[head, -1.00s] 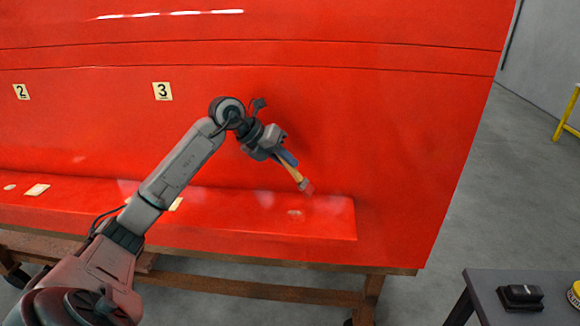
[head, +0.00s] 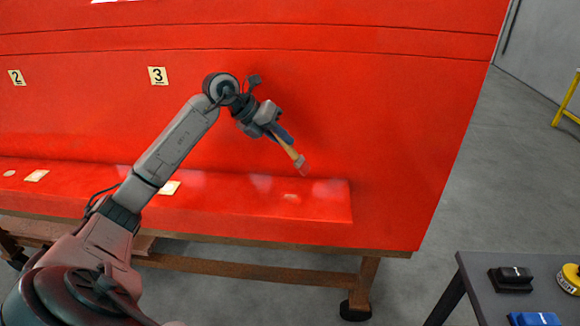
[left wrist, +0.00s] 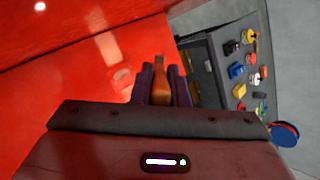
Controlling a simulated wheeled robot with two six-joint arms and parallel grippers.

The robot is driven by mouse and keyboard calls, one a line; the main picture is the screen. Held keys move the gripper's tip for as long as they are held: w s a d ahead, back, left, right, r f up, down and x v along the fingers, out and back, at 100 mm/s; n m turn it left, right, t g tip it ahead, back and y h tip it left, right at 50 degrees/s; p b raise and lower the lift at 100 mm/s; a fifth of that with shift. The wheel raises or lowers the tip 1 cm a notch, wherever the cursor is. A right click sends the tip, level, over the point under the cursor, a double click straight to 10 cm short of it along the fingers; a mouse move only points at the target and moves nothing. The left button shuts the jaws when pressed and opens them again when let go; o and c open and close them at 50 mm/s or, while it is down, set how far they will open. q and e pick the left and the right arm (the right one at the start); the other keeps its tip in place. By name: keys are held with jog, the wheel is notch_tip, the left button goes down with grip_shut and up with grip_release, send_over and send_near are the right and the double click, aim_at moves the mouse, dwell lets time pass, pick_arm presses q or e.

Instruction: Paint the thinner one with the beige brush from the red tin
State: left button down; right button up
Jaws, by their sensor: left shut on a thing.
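My left gripper (head: 281,138) is shut on a brush (head: 290,152) with a beige-orange handle. The brush points down and right, its tip in front of the red nosecone panel (head: 390,120); I cannot tell whether the tip touches it. In the left wrist view the brush handle (left wrist: 160,88) sits between the two fingers (left wrist: 162,84). A red ledge (head: 230,205) runs along the panel's lower part, with pale patches on it. Number plates 2 (head: 16,77) and 3 (head: 158,76) are on the panel. My right gripper is not in view. No red tin can be made out for sure.
A dark grey table (head: 480,300) at the lower right bears a black block (head: 511,279), a yellow round item (head: 569,279) and a blue item (head: 534,319). A wooden trestle (head: 270,275) carries the panel. A yellow stand (head: 568,100) is far right. Grey floor between is clear.

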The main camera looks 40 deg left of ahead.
pick_arm(q)
jog(key=s+a+r+g+y+p, duration=0.1)
jog(key=s+a+r+y+p, duration=0.1)
jog(key=a+r+p, duration=0.3)
jog(key=shift+g, duration=0.3)
jog(key=f, duration=0.1)
jog(key=f+b, duration=0.1)
jog(key=f, duration=0.1)
jog(key=f+b, duration=0.1)
jog(key=f, duration=0.1)
jog(key=shift+d, duration=0.4)
